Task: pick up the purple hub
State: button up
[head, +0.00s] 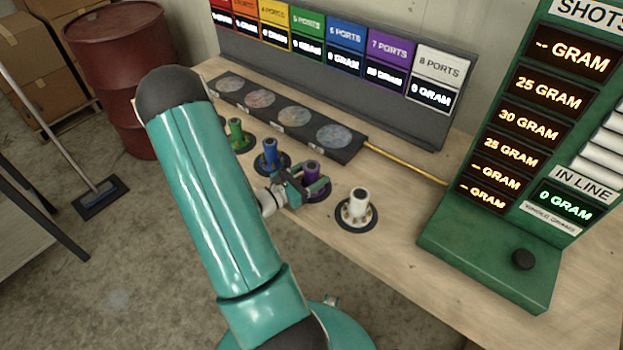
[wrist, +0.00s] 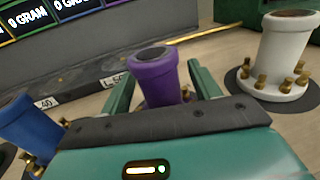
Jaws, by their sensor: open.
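The purple hub (head: 312,172) stands upright on a dark round pad on the wooden bench, between the blue and the white hub. It also shows in the wrist view (wrist: 155,76), with a purple body and a dark top. My gripper (head: 308,188) is at the purple hub, low over the bench. In the wrist view my gripper (wrist: 162,84) is open, with one green finger on each side of the purple hub. I cannot tell whether either finger touches it. The hub's lower part is hidden behind my gripper's body.
The blue hub (head: 270,156) and green hub (head: 236,134) stand to the left, the white hub (head: 358,207) to the right, close by. A dark tray with round discs (head: 287,121) lies behind. A green display stand (head: 490,255) is at the right.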

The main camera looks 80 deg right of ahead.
grip_shut()
jog(key=shift+r, duration=0.15)
